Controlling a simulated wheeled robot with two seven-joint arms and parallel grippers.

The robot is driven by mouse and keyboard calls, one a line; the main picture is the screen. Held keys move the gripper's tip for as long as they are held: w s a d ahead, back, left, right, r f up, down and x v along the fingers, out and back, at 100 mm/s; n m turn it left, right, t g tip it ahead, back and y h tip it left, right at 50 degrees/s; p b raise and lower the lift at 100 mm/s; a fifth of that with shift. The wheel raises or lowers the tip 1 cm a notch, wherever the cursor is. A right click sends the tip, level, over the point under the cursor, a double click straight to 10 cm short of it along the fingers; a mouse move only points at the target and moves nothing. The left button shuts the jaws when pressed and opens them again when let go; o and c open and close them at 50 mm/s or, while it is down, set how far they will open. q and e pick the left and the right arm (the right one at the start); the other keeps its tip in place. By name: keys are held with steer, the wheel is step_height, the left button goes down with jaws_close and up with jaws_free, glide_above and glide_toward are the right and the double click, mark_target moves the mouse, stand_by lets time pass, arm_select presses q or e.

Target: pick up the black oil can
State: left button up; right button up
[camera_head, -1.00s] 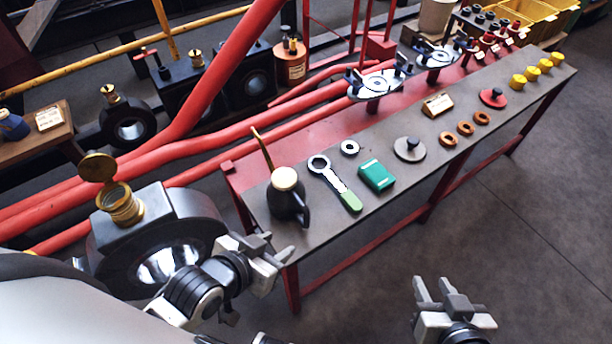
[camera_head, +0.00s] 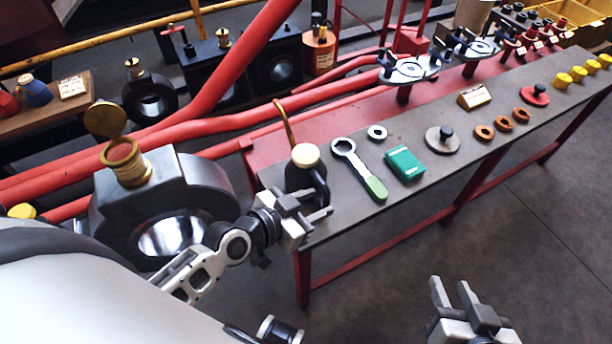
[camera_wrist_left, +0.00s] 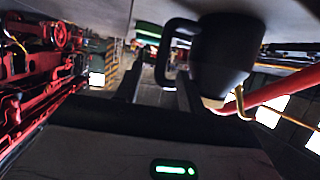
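The black oil can (camera_head: 299,181) stands upright at the near left end of the dark bench top (camera_head: 352,216). It has a cream cap and a thin brass spout pointing up. My left gripper (camera_head: 322,203) is open just in front of the can, its fingers overlapping the can's lower part and handle in the head view. In the left wrist view the can (camera_wrist_left: 226,55) and its loop handle fill the upper middle, with the handle near the space between my fingers (camera_wrist_left: 158,92). No grip on it shows. My right gripper (camera_head: 454,292) is open and empty above the floor.
Right of the can lie a green-handled wrench (camera_head: 359,169), a steel ring (camera_head: 377,132), a green box (camera_head: 404,163) and a grey disc with a knob (camera_head: 442,140). A large dark bearing block with a brass cup (camera_head: 127,165) stands left of my left arm.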

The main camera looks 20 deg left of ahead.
mark_target(324, 199)
arm_select(q)
steer(key=shift+b+x, duration=0.4)
steer(key=shift+x, duration=2.75)
jaws_close()
